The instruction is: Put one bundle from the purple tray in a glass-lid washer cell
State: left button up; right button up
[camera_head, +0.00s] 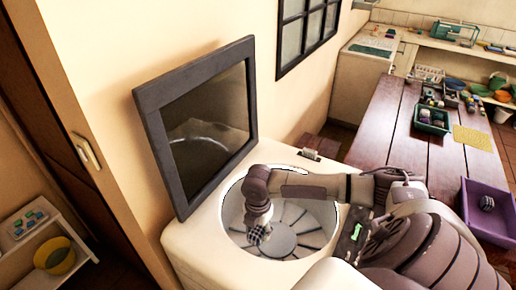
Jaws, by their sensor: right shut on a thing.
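The washer (190,243) has its dark-framed glass lid (163,140) raised, and its round tub (310,238) is open. My right arm reaches in from the right over the tub. My right gripper (257,226) points down inside the tub and is shut on a dark-and-light patterned bundle (254,237). The bundle is low in the tub; I cannot tell whether it touches the bottom. The purple tray (476,222) is on the right, with one dark striped bundle (487,202) visible in it. My left gripper is not in view.
A wooden table (385,130) holds a green crate (431,121), a yellow mat (472,137) and small items. A shelf (28,232) with a yellow basket (55,257) stands at lower left. The raised lid stands close to my right wrist.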

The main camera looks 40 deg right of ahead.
notch_tip(320, 180, down, 3)
jog(key=shift+a+f, duration=0.1)
notch_tip(320, 180, down, 14)
jog(key=b, duration=1.4)
pick_arm(q)
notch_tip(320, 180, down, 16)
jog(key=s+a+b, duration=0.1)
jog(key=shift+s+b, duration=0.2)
jog(key=shift+b, duration=0.1)
pick_arm(e)
jog(key=shift+f, duration=1.8)
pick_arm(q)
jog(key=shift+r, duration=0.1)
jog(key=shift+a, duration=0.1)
pick_arm(e)
jog(key=o, duration=1.4)
